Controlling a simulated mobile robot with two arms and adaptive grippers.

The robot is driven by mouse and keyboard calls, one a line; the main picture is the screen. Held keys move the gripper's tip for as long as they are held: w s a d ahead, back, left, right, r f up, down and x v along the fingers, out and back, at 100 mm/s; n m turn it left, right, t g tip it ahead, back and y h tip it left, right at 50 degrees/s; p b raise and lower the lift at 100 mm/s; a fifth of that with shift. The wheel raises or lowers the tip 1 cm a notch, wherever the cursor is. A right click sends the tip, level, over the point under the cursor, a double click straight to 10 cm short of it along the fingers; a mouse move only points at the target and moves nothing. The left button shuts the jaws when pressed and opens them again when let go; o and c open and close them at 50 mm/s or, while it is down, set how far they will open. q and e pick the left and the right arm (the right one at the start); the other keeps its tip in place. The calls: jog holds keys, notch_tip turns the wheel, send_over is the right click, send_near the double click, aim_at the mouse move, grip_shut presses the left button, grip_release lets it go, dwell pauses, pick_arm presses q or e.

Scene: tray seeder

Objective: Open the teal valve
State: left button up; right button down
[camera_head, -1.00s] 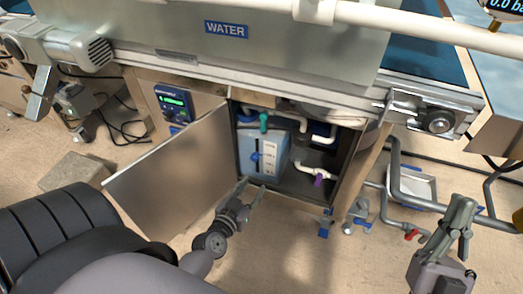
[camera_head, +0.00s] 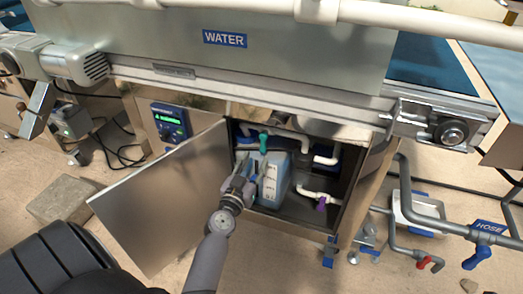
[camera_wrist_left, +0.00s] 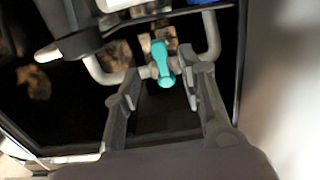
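The teal valve handle (camera_head: 263,142) sits on a white pipe in the upper left of the open cabinet, in the head view. In the left wrist view the teal handle (camera_wrist_left: 162,63) hangs lengthwise on the pipe, ahead of and between the fingers. My left gripper (camera_head: 254,170) reaches into the cabinet opening, just below the valve, in front of a blue-white container. Its two fingers (camera_wrist_left: 160,88) are apart and nothing is held between them. Whether a finger touches the handle I cannot tell. My right gripper is out of view.
The cabinet door (camera_head: 160,205) stands open on the left, close to my left arm. A blue-white container (camera_head: 272,188) stands inside. A purple valve (camera_head: 321,203) is on the right pipe. A pipe with a blue HOSE handle (camera_head: 478,257) runs at the right.

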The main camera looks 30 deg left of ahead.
aim_at(262, 149)
pick_arm(q)
jog(key=x, duration=0.6)
jog(key=shift+w, duration=0.25)
jog(key=shift+c, duration=0.4)
grip_shut()
